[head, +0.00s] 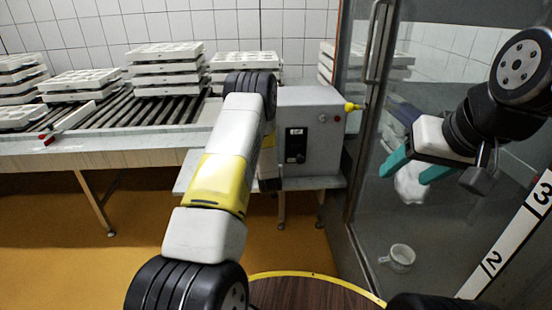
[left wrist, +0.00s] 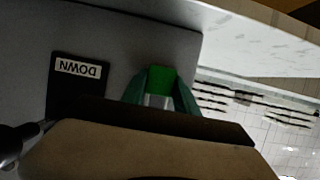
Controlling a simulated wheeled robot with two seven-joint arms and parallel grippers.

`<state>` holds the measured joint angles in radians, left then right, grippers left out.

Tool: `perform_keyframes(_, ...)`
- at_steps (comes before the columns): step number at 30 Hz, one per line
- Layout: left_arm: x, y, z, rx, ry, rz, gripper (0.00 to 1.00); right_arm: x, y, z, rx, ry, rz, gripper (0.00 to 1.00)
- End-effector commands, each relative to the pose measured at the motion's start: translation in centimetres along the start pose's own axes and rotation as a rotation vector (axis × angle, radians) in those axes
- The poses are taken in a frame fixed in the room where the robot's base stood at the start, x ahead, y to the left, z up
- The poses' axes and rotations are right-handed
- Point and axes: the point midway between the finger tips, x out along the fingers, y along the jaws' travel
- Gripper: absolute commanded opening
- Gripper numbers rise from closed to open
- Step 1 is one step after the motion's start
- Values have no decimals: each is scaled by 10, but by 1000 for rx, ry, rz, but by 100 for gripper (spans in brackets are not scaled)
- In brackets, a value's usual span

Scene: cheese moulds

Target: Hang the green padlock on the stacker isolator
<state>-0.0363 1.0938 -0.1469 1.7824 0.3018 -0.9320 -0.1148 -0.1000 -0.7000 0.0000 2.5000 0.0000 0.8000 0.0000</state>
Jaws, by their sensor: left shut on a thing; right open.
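The green padlock (left wrist: 160,76) is in the left wrist view, with grey metal showing below its body. My left gripper (left wrist: 161,92) is shut on it, one teal finger on each side. The padlock is in front of a grey surface, close to a black plate marked DOWN (left wrist: 80,80); I cannot tell whether it touches. In the head view my left arm hides the left gripper and padlock. The grey stacker cabinet (head: 312,105) has a yellow knob (head: 352,106) on its right side; I cannot tell whether that is the isolator. My right gripper (head: 408,170) is open and empty.
A roller conveyor (head: 115,118) with stacks of white moulds (head: 165,65) stands at the left. A glass panel with a metal frame (head: 362,150) is right of the cabinet. A white mug (head: 400,257) shows at the glass. A round brown top with yellow rim (head: 305,275) is below.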

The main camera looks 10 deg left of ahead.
Motion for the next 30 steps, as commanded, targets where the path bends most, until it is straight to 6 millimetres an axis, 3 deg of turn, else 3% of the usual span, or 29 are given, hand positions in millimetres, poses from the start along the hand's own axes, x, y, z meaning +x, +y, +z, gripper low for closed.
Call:
perform_keyframes(1, 0, 0, 0, 0, 1, 0, 40, 0, 0, 0, 0, 0, 0, 59)
perform_keyframes(4, 0, 0, 0, 0, 1, 0, 59, 0, 0, 0, 0, 0, 0, 59)
perform_keyframes(5, 0, 0, 0, 0, 1, 0, 61, 0, 0, 0, 0, 0, 0, 59)
perform_keyframes(16, -6, 0, -1, 0, 1, 0, 61, 0, 0, 0, 0, 0, 0, 59)
perform_keyframes(30, -74, 0, -1, -1, 0, 1, 61, 0, 0, 0, 0, 0, 0, 59)
